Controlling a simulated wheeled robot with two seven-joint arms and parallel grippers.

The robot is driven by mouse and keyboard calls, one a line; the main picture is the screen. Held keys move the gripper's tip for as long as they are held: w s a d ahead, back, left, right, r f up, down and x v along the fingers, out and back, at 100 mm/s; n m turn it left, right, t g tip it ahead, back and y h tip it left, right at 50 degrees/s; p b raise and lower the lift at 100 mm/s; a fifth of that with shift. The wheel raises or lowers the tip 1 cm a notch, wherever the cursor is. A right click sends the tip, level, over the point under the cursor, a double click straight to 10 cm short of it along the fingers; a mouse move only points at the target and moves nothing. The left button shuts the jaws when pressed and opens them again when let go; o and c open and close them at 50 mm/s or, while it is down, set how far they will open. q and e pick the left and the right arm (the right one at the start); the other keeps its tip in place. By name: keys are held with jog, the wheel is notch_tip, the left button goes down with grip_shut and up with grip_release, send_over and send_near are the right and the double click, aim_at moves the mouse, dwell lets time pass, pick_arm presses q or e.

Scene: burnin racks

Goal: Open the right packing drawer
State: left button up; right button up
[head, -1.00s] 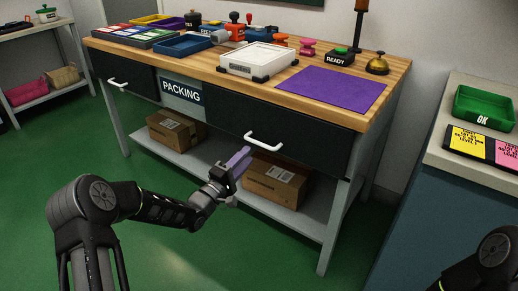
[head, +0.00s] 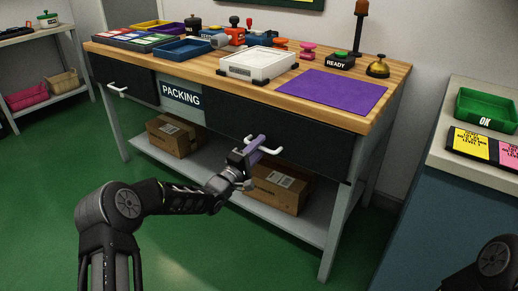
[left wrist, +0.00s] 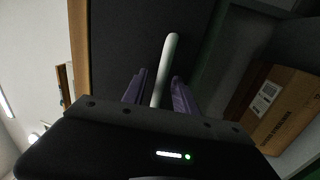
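The right packing drawer (head: 300,135) has a dark front below the wooden tabletop and looks shut. Its white bar handle (head: 276,149) faces me. My left gripper (head: 256,142) is at the handle, its purple fingers reaching the bar. In the left wrist view the white handle (left wrist: 165,65) runs between the two spread fingers (left wrist: 156,92), with a gap showing on the right side; contact cannot be made out. The left packing drawer (head: 122,76) also looks shut. My right gripper is not in view; only part of my right arm shows at the bottom right.
The packing bench top (head: 400,80) holds a white tray (head: 258,62), a purple mat (head: 332,92), stamps and a bell. Cardboard boxes (head: 275,187) sit on the lower shelf (head: 225,180). A side counter (head: 440,150) stands at right. The green floor before the bench is clear.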

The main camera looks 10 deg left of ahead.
pick_arm(q)
grip_shut()
dwell(1.4)
